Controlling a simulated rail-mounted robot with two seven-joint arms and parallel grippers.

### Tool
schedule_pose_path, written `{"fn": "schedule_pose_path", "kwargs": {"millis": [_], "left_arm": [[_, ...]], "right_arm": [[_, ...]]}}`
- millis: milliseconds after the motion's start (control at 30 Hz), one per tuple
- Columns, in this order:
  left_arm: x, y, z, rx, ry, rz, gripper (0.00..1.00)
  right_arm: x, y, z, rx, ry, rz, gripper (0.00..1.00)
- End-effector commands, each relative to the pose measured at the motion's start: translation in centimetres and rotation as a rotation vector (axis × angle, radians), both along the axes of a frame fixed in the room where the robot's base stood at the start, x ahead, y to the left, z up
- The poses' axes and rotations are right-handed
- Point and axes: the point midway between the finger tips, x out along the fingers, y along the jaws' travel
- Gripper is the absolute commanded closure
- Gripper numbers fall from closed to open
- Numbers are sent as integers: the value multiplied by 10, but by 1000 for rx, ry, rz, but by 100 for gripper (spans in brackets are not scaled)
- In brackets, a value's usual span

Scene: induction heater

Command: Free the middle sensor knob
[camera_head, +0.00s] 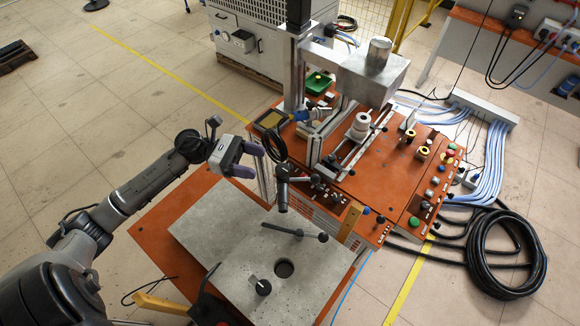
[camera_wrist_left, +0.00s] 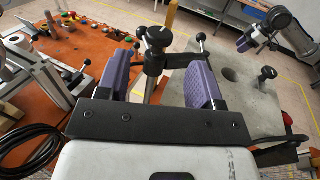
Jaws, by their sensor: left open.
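A sensor post with a dark clamp (camera_head: 283,190) stands at the near edge of the orange machine. In the left wrist view its black head (camera_wrist_left: 157,38) and small ball-ended knobs (camera_wrist_left: 200,37) show; I cannot tell which is the middle sensor knob. My left gripper (camera_head: 257,161) is open and empty, left of the post and apart from it in the head view. In the left wrist view the post stands beyond the gap between its purple fingers (camera_wrist_left: 160,85). My right gripper (camera_wrist_left: 248,43) is small at the upper right of that view, its jaws unclear.
The orange machine (camera_head: 380,180) carries many buttons and a metal head (camera_head: 372,78). Thick black cable (camera_head: 505,255) coils on the floor at right.

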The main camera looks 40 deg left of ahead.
Motion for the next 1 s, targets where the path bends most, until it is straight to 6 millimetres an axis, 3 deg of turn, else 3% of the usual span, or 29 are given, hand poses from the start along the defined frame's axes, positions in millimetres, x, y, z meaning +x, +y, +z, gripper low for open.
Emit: {"fn": "schedule_pose_path", "kwargs": {"millis": [200, 500, 1000], "left_arm": [[18, -39, 5, -5, -2, 0, 40], [35, -75, 2, -4, 1, 2, 40], [41, -87, 0, -2, 2, 2, 40]], "right_arm": [[0, -1, 17, -1, 0, 1, 57], [0, -2, 30, -8, 0, 4, 57], [0, -2, 33, -6, 0, 3, 57]]}}
